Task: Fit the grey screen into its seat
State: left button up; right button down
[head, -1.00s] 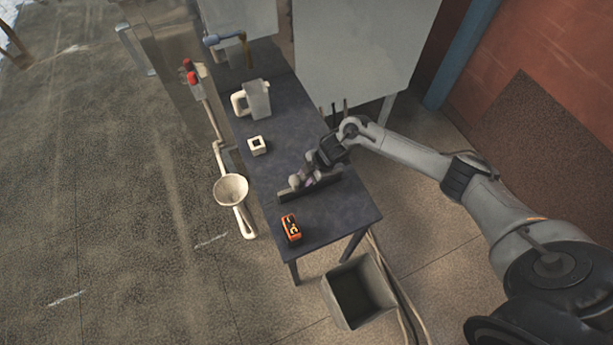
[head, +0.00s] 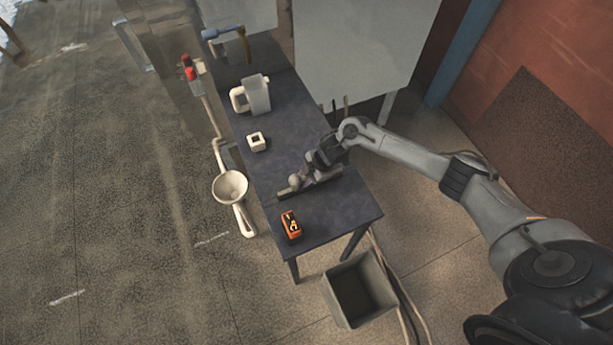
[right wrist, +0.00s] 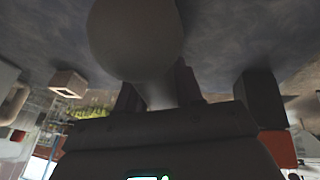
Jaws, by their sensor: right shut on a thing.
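My right gripper (head: 308,178) is over the near right part of the dark table. It is shut on a grey round-ended thing (head: 295,181), which I take to be the grey screen. In the right wrist view this thing (right wrist: 135,40) fills the top middle, with a narrower part running down between the fingers. It is just above or on a long dark holder (head: 325,183); I cannot tell whether they touch. I cannot make out which thing is the seat. My left gripper is not in view.
A white square block with a hole (head: 256,142), a pale jug (head: 258,95) and an orange device (head: 291,225) stand on the table (head: 335,222). A grey bin (head: 338,310) stands on the floor in front.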

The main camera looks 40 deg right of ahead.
jog(key=shift+f+b, duration=0.35)
jog(key=shift+f, duration=0.15)
jog(key=c, duration=0.6)
grip_release()
jog(key=shift+c, duration=0.2)
jog(key=v, duration=1)
jog(key=shift+d+r, duration=0.1)
jog(key=shift+r, duration=0.05)
jog(key=shift+s+r, duration=0.1)
jog(key=shift+r, duration=0.1)
